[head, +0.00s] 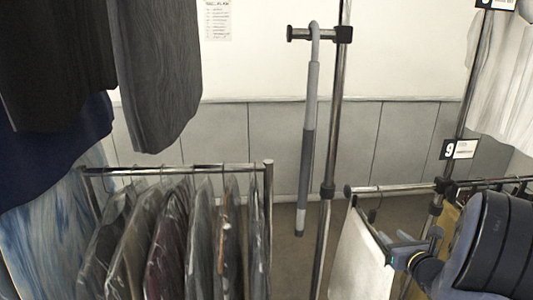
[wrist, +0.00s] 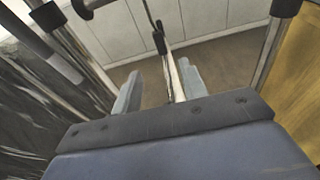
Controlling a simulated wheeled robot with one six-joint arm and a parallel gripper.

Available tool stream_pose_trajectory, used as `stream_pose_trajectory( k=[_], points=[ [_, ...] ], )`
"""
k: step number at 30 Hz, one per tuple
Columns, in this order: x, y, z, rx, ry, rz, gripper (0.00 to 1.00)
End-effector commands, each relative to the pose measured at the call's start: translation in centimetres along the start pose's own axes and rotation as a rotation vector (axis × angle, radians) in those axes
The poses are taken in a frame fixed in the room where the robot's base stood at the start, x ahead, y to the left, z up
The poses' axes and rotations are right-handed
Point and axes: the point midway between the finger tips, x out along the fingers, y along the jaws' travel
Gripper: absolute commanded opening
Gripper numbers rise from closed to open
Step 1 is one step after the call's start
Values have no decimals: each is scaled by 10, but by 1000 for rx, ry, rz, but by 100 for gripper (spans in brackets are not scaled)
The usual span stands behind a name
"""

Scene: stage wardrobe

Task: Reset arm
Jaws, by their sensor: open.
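My gripper (head: 408,249) is at the lower right in the head view, close to the right edge of a cream garment (head: 362,258). The garment hangs from a dark hanger on a short chrome rail (head: 395,188). In the wrist view, my gripper (wrist: 158,88) is open, its two grey fingers apart. A thin pale strip, apparently the garment edge-on (wrist: 173,78), shows between the fingers, nearer the right one. I cannot tell whether either finger touches it. A dark hanger hook (wrist: 158,38) rises above it.
A rack (head: 180,168) of plastic-covered garments stands at left. A chrome pole (head: 333,130) carries a grey rod (head: 308,150) hanging from a hook. A second pole (head: 465,110) bears a "9" sign (head: 459,149). Dark clothes (head: 160,70) hang at upper left.

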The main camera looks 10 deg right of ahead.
Motion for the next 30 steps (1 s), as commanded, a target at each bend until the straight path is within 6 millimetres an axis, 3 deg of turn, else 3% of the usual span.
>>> stream_pose_trajectory(
  k=[8,24,30],
  points=[
    [17,0,0,1,1,2,41],
    [107,1,0,0,2,2,41],
    [107,0,8,0,2,0,41]
  ],
)
